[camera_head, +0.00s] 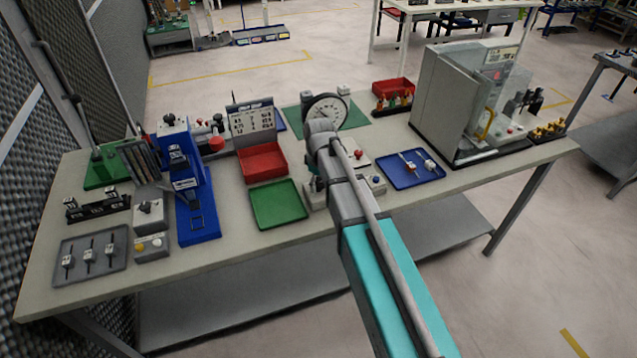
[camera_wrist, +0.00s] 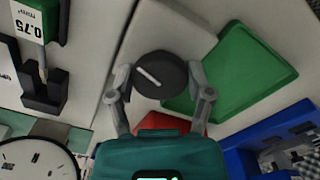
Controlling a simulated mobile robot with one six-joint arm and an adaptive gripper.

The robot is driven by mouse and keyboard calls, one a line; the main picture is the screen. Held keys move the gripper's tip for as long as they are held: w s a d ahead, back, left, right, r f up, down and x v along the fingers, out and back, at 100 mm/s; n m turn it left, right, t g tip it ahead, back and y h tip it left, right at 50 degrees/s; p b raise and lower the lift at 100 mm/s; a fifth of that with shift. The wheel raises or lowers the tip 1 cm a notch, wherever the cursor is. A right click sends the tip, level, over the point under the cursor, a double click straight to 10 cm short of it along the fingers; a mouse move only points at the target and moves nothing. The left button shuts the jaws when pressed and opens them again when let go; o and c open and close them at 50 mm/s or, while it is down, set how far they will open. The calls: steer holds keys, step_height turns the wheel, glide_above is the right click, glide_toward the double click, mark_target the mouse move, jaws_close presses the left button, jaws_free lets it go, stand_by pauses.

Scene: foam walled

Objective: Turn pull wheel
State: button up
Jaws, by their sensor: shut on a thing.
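The wheel (camera_wrist: 160,78) is a dark round knob with a pale line across its top, in the middle of the wrist view. My gripper (camera_wrist: 160,72) has one finger on its left side and one on its right, shut on it. The wheel sits on a pale machine housing (camera_wrist: 176,36). In the head view the wheel and my gripper's fingers are hidden behind my arm, which reaches over the table's front edge to the device in the middle.
A green tray (camera_head: 278,205) and a red bin (camera_head: 263,162) are left of my arm. A round dial (camera_head: 327,110) stands behind it. A blue tray (camera_head: 410,169) and a grey machine (camera_head: 446,92) are to the right. A blue press (camera_head: 187,180) stands further left.

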steer(key=m, duration=0.6)
steer(key=shift+s, duration=0.1)
steer(key=m, duration=0.6)
stand_by(0.5)
steer(key=o, duration=1.1)
steer(key=shift+o, duration=0.2)
steer(key=shift+n, duration=0.4)
